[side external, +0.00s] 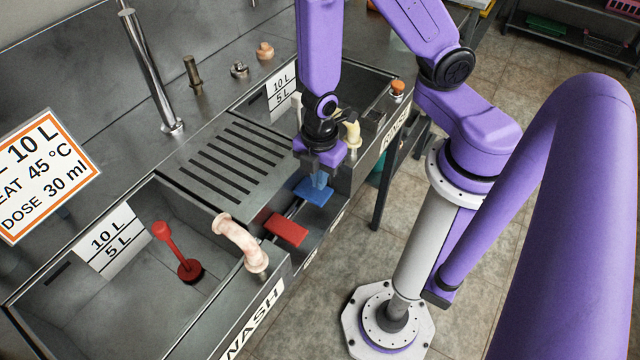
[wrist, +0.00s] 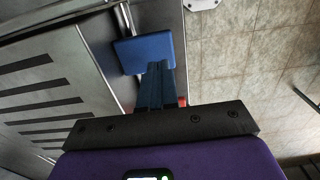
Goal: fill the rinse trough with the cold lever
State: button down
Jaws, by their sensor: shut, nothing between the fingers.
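The blue lever pad (side external: 314,193), the cold one, sits at the front between the two troughs, to the right of the red lever pad (side external: 286,230). My gripper (side external: 319,180) points down with its blue fingers shut and empty, right at the blue pad. In the wrist view the shut fingers (wrist: 156,88) overlap the near edge of the blue pad (wrist: 148,52); I cannot tell whether they touch. The rinse trough (side external: 378,104) is at the back right, partly hidden by my arm. Its 10 L / 5 L gauge (side external: 282,88) shows; I cannot make out a water level.
A slotted drainboard (side external: 225,155) lies between the rinse trough and the wash trough (side external: 130,318). A red plug (side external: 188,270) stands in the wash trough. A pinkish curved handle (side external: 240,243) and a cream one (side external: 352,130) rise at the front edge. A steel pipe (side external: 150,75) stands behind.

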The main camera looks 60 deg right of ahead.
aim_at(326, 197)
jog(key=shift+f, duration=1.45)
jog(key=shift+s+f, duration=0.4)
jog(key=shift+f, duration=0.35)
jog(key=shift+s+f, duration=0.4)
jog(key=shift+f, duration=0.3)
jog(key=shift+w+d, duration=0.1)
dwell(5.0)
